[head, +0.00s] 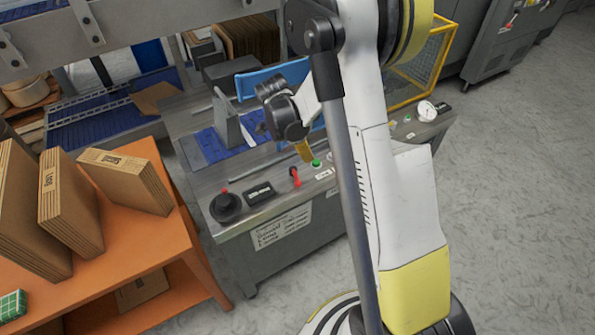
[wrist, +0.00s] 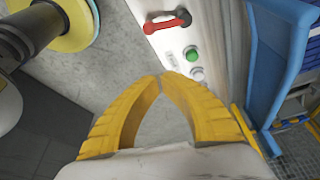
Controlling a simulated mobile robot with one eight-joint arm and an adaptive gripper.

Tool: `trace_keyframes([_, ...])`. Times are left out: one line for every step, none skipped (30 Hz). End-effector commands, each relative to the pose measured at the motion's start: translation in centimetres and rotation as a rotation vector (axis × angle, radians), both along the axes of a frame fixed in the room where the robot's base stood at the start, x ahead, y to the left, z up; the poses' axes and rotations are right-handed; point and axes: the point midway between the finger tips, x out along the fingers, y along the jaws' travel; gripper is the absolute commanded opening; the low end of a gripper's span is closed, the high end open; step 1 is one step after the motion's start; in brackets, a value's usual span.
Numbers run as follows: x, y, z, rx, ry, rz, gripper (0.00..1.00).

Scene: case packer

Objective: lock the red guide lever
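The red guide lever (head: 295,176) stands on the front edge of the machine's control panel, between a black display box (head: 258,193) and a green button (head: 316,163). My gripper (head: 304,152) is above the panel, just behind and right of the lever in the head view. In the wrist view its yellow fingers (wrist: 162,78) meet at the tips with nothing between them. The lever is ahead of the fingertips and apart from them.
A white button (wrist: 197,73) sits beside the green one. A black knob (head: 225,207) is at the panel's left end, a gauge (head: 426,111) at its right. A blue frame (wrist: 281,65) stands right in the wrist view. An orange shelf (head: 150,245) holds cartons.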

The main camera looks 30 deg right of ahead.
Motion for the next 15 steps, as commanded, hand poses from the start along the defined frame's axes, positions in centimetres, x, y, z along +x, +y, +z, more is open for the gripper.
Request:
trace_keyframes([0.0,-0.1,-0.1,-0.001,0.001,-0.007,0.00])
trace_keyframes([0.0,-0.1,-0.2,-0.002,0.001,-0.009,0.00])
trace_keyframes([0.0,-0.1,-0.2,-0.002,0.001,-0.009,0.00])
trace_keyframes([0.0,-0.1,-0.2,-0.002,0.001,-0.009,0.00])
trace_keyframes([0.0,-0.1,-0.2,-0.002,0.001,-0.009,0.00])
trace_keyframes([0.0,-0.1,-0.2,-0.002,0.001,-0.009,0.00])
trace_keyframes([0.0,-0.1,-0.2,-0.001,0.001,-0.008,0.00])
trace_keyframes([0.0,0.0,-0.2,-0.001,0.001,-0.008,0.00])
trace_keyframes([0.0,-0.1,-0.2,-0.001,0.000,-0.007,0.00])
trace_keyframes([0.0,0.0,-0.2,-0.001,0.000,-0.007,0.00])
trace_keyframes([0.0,-0.1,-0.2,-0.001,0.000,-0.007,0.00])
trace_keyframes([0.0,-0.1,-0.4,-0.001,0.000,-0.007,0.00])
trace_keyframes([0.0,-0.2,-0.6,-0.001,0.000,-0.007,0.00])
trace_keyframes([0.0,-0.3,-0.8,-0.001,0.000,-0.007,0.00])
trace_keyframes([-0.1,-0.4,-1.3,-0.001,0.000,-0.007,0.00])
